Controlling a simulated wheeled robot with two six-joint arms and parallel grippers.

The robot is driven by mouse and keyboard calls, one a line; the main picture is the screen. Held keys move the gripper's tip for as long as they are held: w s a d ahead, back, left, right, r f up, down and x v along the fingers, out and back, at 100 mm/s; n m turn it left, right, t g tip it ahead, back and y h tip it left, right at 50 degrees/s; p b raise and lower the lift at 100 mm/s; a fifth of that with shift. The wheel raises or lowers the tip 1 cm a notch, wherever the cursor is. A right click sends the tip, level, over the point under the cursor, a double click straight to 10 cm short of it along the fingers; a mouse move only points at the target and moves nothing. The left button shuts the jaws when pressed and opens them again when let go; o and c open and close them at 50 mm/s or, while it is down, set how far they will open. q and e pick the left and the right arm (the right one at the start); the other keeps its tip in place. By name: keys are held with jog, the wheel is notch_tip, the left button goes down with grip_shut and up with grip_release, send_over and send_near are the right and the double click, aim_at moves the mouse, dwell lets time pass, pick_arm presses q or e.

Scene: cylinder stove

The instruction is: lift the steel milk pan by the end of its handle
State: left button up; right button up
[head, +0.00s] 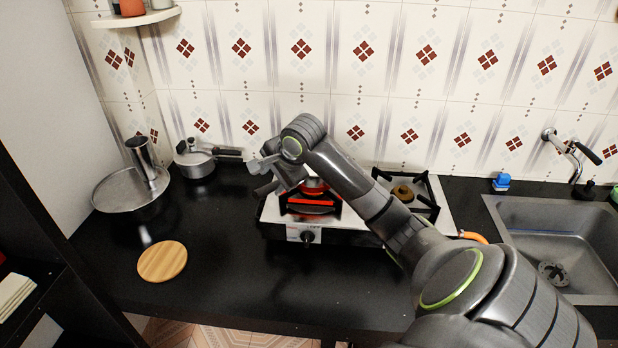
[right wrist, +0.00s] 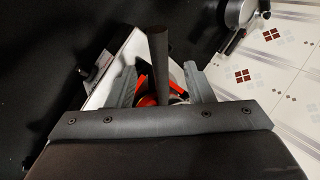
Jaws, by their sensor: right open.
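My right gripper (head: 263,177) is open over the left end of the stove (head: 291,234). In the right wrist view (right wrist: 160,82) a dark, straight handle (right wrist: 157,60) runs between its two spread fingers, with space on both sides. I take it for the milk pan's handle; its free end points away from the stove. The pan's body is mostly hidden behind my gripper and arm, and I cannot make out its steel. My left gripper is not in view.
A lidded pot (head: 194,163) with a dark handle stands at the back left, beside a round steel tray (head: 112,192) bearing a steel cylinder. A round wooden board (head: 162,261) lies at front left. The sink (head: 558,225) is right.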

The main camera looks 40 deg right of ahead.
aim_at(266, 188)
jog(key=p+x, duration=0.1)
jog(key=x, duration=0.4)
jog(key=shift+s, duration=0.1)
grip_shut()
dwell(1.2)
jog(key=shift+r, duration=0.1)
